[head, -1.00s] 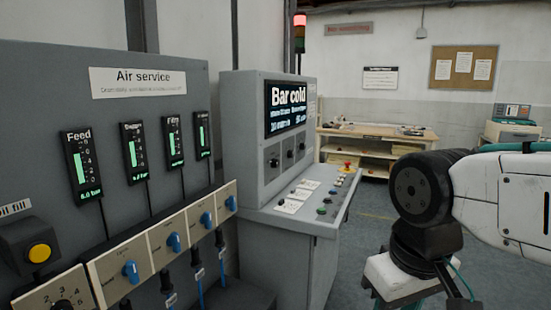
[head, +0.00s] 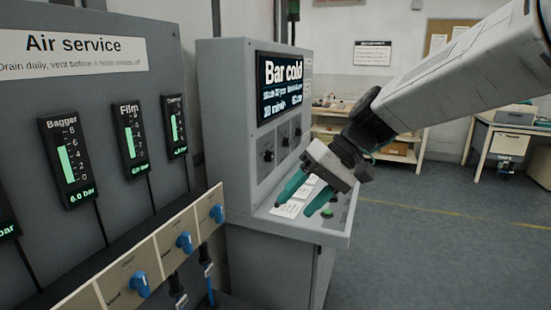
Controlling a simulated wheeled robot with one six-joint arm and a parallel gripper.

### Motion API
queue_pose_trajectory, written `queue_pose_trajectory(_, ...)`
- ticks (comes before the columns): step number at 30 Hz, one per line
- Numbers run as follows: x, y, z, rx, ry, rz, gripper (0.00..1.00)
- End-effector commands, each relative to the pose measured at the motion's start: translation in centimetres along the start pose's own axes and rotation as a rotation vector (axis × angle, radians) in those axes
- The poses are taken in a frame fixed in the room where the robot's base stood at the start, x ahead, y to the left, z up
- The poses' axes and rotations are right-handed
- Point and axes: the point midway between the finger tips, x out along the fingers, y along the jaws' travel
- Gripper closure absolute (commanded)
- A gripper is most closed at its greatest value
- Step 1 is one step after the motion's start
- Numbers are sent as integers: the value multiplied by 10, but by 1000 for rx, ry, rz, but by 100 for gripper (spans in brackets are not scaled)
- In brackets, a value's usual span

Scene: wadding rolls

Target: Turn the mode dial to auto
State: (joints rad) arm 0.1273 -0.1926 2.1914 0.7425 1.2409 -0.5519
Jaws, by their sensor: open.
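Three small dark knobs sit in a row on the upright face of the grey console, below its screen: a near knob (head: 268,156), a middle knob (head: 285,141) and a far knob (head: 298,131). Their labels are too small to read, so I cannot tell which is the mode dial or where it points. My gripper (head: 294,209) reaches in from the right, its teal fingers apart and empty. It points down and left over the console's sloping desk, in front of and below the knobs. It hides part of the desk and its buttons.
The console screen (head: 281,86) reads "Bar cold". At left stands the grey air service panel (head: 150,75) with gauges and blue valve knobs, such as one blue knob (head: 139,284). A workbench (head: 405,140) stands behind. The floor at right is clear.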

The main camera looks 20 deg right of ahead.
Motion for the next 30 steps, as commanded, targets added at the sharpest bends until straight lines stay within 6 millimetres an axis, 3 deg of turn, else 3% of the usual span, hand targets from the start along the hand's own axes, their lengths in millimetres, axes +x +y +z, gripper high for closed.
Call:
queue_pose_trajectory(1, 4, 5, -30, 3, 29, -67, 42)
queue_pose_trajectory(3, 7, 10, -72, -11, 89, -162, 42)
queue_pose_trajectory(8, 12, 38, -167, -31, 270, -346, 42)
queue_pose_trajectory(12, 14, 84, -243, -39, 466, -459, 42)
queue_pose_trajectory(15, 16, 121, -285, -39, 602, -506, 42)
queue_pose_trajectory(18, 17, 155, -315, -36, 716, -529, 42)
queue_pose_trajectory(22, 17, 186, -337, -32, 814, -537, 42)
queue_pose_trajectory(26, 19, 196, -347, -31, 855, -538, 42)
queue_pose_trajectory(30, 28, 188, -360, -34, 857, -540, 42)
